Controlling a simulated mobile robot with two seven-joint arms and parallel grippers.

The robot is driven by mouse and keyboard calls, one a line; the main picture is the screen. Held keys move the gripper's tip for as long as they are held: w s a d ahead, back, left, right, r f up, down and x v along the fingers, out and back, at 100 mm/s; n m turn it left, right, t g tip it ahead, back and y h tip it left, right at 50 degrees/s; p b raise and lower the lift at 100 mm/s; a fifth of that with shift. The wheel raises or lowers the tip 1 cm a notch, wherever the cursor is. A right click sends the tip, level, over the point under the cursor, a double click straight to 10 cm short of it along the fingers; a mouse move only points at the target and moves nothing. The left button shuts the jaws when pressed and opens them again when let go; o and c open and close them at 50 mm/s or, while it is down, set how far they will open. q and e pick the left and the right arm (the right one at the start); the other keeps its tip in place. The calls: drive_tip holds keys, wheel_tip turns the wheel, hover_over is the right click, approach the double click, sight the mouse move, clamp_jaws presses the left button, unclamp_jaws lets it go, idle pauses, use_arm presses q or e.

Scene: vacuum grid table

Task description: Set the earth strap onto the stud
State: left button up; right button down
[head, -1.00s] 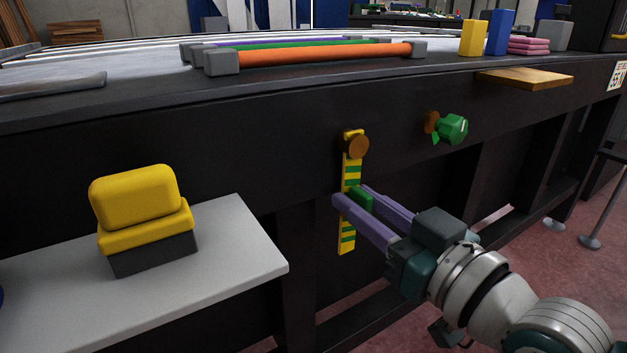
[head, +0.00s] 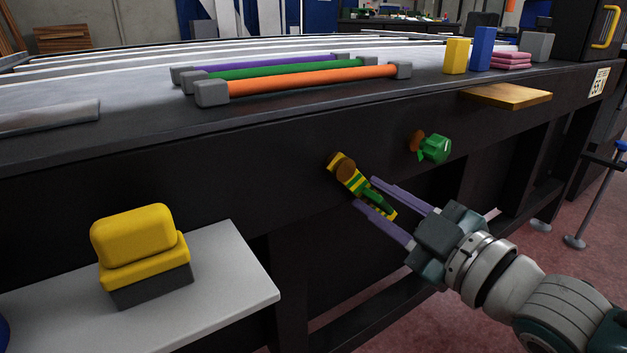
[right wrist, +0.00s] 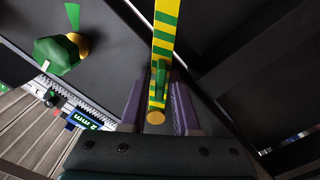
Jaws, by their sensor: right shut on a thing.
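The earth strap (head: 347,173) is a flat bar with yellow and green stripes on the dark table side. Its upper end is at a round brown bolt, and it slants down to the right. My right gripper (head: 365,192) has its purple fingers shut on the strap's green grip. The right wrist view shows the strap (right wrist: 166,30) running between the fingers, with a copper disc (right wrist: 155,117) at its near end. The stud (head: 416,141) is a copper-brown piece with a green knob (head: 436,149), up and right of the strap and apart from it. My left gripper is out of view.
A grey shelf (head: 235,285) holding a yellow and dark block (head: 140,250) juts out at the lower left. A wooden board (head: 507,96) sticks out from the table edge above the stud. The table side between strap and stud is clear.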

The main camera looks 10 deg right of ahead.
sight(376, 152)
drive_tip(key=n, duration=0.1)
drive_tip(key=d+r+n+p, duration=0.1)
drive_tip(key=n, duration=0.1)
drive_tip(key=r+n, duration=0.1)
drive_tip(key=shift+w+d+r+n+p, duration=0.15)
drive_tip(key=shift+w+d+n+p, duration=0.1)
drive_tip(key=shift+n+p, duration=0.1)
drive_tip(key=shift+w+d+r+n+p, duration=0.15)
drive_tip(key=shift+r+n+p, duration=0.35)
drive_tip(key=shift+n, duration=0.6)
drive_tip(key=shift+s+d+r+n+p, duration=0.1)
drive_tip(key=shift+r+n+p, duration=0.1)
drive_tip(key=shift+r+n, duration=0.7)
drive_tip(key=shift+f+n, duration=0.2)
drive_tip(key=shift+n, duration=0.05)
drive_tip(key=c, duration=0.9)
unclamp_jaws()
